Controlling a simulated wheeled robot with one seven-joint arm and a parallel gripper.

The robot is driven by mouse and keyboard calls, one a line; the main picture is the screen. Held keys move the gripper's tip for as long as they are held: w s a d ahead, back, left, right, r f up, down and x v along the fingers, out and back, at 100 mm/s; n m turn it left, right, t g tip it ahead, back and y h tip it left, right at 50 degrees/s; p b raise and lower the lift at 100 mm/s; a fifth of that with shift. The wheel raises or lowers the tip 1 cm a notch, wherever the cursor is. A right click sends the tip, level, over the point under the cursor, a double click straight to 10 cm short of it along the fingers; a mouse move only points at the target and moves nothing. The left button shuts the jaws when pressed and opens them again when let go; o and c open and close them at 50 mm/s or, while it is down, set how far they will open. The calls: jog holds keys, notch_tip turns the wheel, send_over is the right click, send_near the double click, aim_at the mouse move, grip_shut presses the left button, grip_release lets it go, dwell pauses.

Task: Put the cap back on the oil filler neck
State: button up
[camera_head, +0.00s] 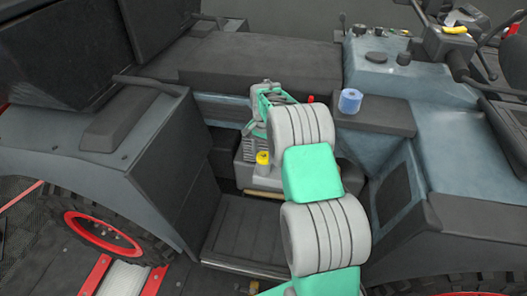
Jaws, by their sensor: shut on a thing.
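My gripper (258,147) points down beyond my white-and-green arm, which hides part of it. It is shut on a small yellow cap (263,158) with a narrower lower part. The cap is low in the gap between the dark fender and the console, in front of a grey block (248,176). I cannot make out the oil filler neck. It may be hidden behind the cap or my arm, so I cannot tell whether the cap touches it.
A blue roll (350,101) stands on a dark ledge (375,117) right of my arm. A dark seat (265,62) lies behind. A fender (130,135) bounds the left, with a tyre (110,225) below. A dark step (240,225) lies in the opening.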

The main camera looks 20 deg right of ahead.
jog(key=m+p, duration=0.1)
jog(key=m, duration=0.3)
jog(key=shift+r, duration=0.1)
jog(key=shift+m, duration=0.9)
jog(key=m, duration=0.3)
jog(key=shift+p, duration=0.35)
jog(key=m, duration=0.2)
jog(key=shift+m, duration=0.4)
